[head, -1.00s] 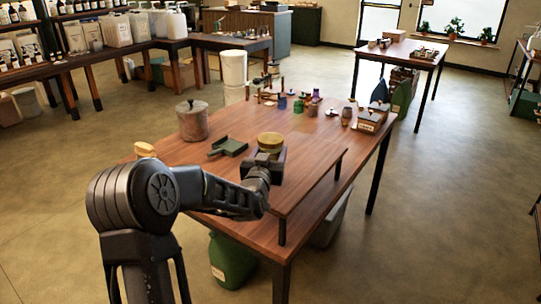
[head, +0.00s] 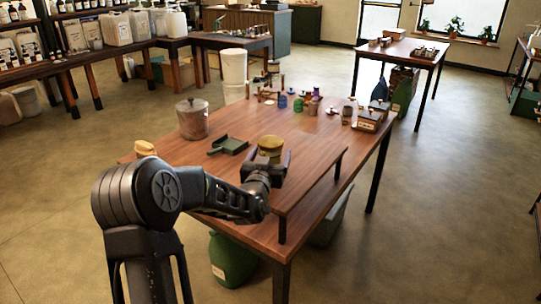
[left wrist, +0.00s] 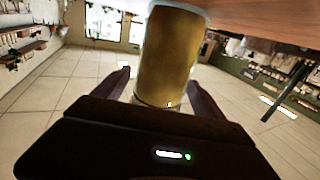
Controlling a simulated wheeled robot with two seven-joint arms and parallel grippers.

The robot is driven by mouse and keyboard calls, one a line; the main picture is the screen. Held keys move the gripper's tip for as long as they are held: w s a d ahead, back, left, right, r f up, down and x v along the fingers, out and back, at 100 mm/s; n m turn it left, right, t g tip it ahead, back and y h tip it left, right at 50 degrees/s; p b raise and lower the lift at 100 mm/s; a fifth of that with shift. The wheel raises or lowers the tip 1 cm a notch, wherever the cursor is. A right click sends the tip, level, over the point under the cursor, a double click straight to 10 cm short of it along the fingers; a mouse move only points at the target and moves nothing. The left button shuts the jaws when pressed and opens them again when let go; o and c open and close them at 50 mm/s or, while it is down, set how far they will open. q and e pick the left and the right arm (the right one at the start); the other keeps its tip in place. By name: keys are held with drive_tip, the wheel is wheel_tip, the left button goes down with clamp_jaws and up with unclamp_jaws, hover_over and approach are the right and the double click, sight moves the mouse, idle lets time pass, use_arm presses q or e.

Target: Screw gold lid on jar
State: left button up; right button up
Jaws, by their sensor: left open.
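A gold-yellow round piece (head: 271,143), apparently the gold lid or the lidded jar, is on the wooden table near its front right part. In the left wrist view a gold cylinder (left wrist: 167,58) with a pale rim stands between and beyond the two fingers. My left gripper (head: 272,160) is at the near side of the gold piece, its jaws apart on either side of it. In the left wrist view the left gripper (left wrist: 160,92) shows open, with gaps beside the cylinder. The arm hides the lower part of the gold piece. My right gripper is not in view.
A lidded canister (head: 193,120) stands at the table's (head: 300,160) back left. A dark green dustpan-like tool (head: 228,146) lies just left of the gold piece. Several small coloured jars and boxes stand at the back.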

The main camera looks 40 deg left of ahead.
use_arm(q)
drive_tip(key=shift+r, duration=0.2)
drive_tip(key=shift+s+d+f, duration=0.15)
drive_tip(key=shift+s, duration=0.15)
drive_tip(key=b+v, duration=0.2)
drive_tip(key=v, duration=0.9)
drive_tip(key=shift+s, duration=0.2)
